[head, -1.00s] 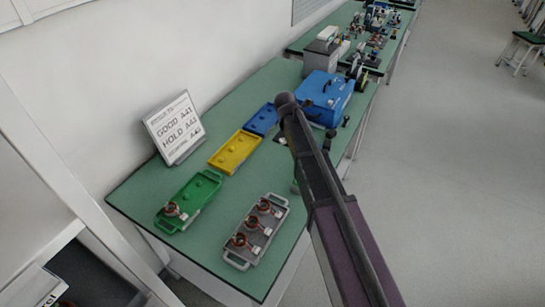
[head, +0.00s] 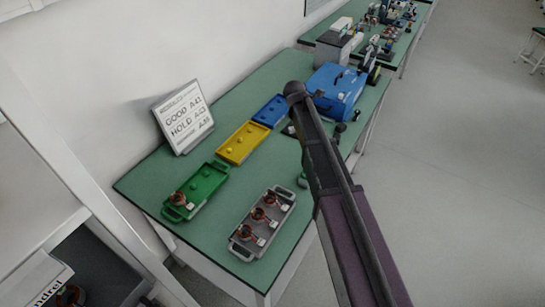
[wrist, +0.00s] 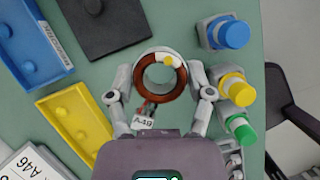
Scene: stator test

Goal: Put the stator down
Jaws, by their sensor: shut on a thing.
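My gripper (wrist: 160,82) is shut on a stator (wrist: 141,82), a copper-wound ring with a white tag, seen between the fingers in the wrist view. The held stator appears over the green table top; its height is unclear. In the head view my arm hides the gripper and this stator. The empty yellow tray (wrist: 73,122) and blue tray (wrist: 20,55) lie left of the gripper; they also show in the head view as yellow (head: 233,155) and blue (head: 262,119). The green tray (head: 212,177) holds one stator (head: 179,199) at its near end.
A grey tray (head: 286,193) holds three stators. A sign (head: 184,117) stands by the wall. A black plate (wrist: 108,30) lies ahead of the gripper. Blue (wrist: 232,35), yellow (wrist: 235,90) and green (wrist: 240,128) buttons stand to its right. A blue case (head: 338,88) sits farther back.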

